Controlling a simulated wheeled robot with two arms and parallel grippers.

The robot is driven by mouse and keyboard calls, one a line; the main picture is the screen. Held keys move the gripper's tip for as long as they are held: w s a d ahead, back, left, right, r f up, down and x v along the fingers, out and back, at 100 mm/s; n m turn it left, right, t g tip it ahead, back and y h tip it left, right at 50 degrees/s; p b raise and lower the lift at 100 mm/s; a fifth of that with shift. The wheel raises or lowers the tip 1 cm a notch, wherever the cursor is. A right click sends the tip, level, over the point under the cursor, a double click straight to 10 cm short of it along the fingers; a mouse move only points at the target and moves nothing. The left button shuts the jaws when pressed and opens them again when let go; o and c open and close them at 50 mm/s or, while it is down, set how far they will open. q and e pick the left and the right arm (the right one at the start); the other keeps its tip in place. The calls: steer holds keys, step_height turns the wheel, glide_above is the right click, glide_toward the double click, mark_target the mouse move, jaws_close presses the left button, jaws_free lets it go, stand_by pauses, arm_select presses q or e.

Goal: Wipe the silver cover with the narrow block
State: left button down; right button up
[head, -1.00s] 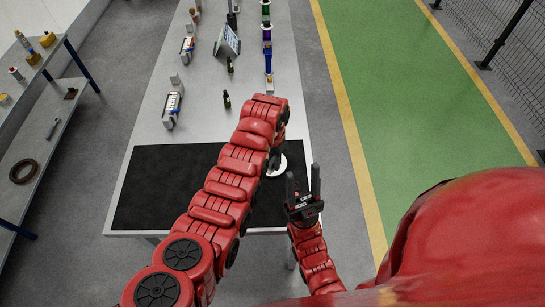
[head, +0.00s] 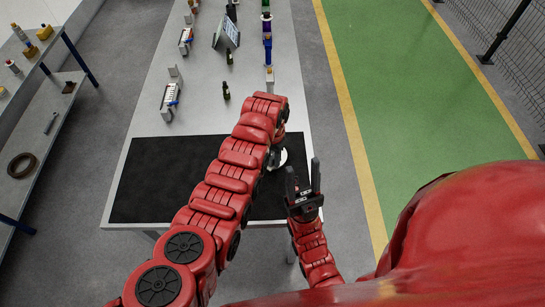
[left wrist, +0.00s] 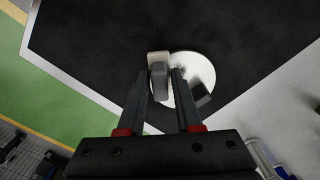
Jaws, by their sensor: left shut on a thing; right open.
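The silver cover (left wrist: 201,66) is a pale round disc lying on the black mat, with a dark smudge near its middle. It also shows in the head view, partly hidden by my left arm (head: 284,158). My left gripper (left wrist: 164,76) is shut on the narrow block (left wrist: 158,59), a pale piece with a grey part between the fingers. The block overlaps the cover's edge in the left wrist view; I cannot tell whether they touch. My right gripper (head: 303,176) is open and empty, beside the mat's right end.
The black mat (head: 165,180) covers the near end of the grey table (head: 205,110). Dark bottles (head: 226,91), white racks (head: 170,98) and a tilted screen (head: 227,36) stand farther back. A shelf with parts (head: 35,140) is at the left. The mat's left part is clear.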

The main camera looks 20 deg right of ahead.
arm_select(q)
steer(key=shift+f+b, duration=0.95)
steer(key=shift+f, duration=0.05)
